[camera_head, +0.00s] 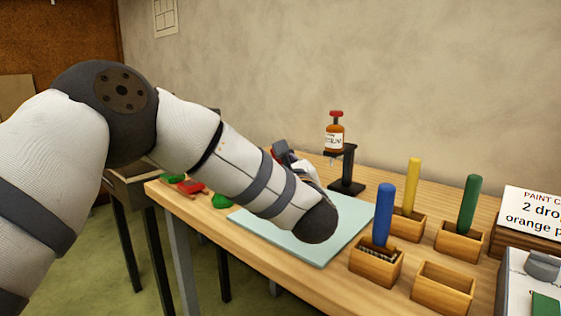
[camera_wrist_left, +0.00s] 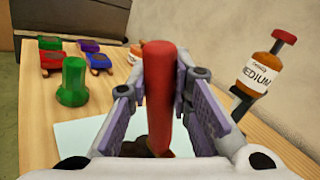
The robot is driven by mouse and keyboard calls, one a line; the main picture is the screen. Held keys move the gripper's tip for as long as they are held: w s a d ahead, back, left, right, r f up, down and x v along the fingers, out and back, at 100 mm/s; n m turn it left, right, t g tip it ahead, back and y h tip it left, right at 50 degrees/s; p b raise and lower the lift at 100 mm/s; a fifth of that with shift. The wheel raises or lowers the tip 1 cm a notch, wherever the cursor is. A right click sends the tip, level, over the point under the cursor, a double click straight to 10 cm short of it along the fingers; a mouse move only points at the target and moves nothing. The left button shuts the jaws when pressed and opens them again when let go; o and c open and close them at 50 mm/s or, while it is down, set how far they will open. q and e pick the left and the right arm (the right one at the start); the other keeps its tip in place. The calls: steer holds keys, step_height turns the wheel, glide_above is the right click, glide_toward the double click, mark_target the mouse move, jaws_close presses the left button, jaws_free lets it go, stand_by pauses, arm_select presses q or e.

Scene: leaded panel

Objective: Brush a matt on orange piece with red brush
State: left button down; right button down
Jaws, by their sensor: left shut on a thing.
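My left gripper (camera_wrist_left: 160,98) is shut on the red brush (camera_wrist_left: 159,65), whose handle stands upright between the fingers in the left wrist view. A dark brown shape (camera_wrist_left: 158,147) shows at the handle's lower end, over the pale blue mat (camera_wrist_left: 85,132); whether it is the bristles or something on the mat is unclear. In the head view my arm hides most of the gripper (camera_head: 285,153) above the mat (camera_head: 345,228). A small orange thing (camera_wrist_left: 136,51) shows behind the left finger, mostly hidden; I cannot tell whether it is the orange piece. My right gripper is not in view.
The medium bottle (camera_head: 335,135) hangs on a black stand (camera_head: 347,172) at the back. Blue (camera_head: 384,215), yellow (camera_head: 412,185) and green (camera_head: 469,204) handles stand in wooden boxes; another box (camera_head: 442,288) is empty. A sign (camera_head: 530,212) stands right.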

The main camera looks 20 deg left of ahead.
arm_select(q)
steer(key=shift+f, duration=0.65)
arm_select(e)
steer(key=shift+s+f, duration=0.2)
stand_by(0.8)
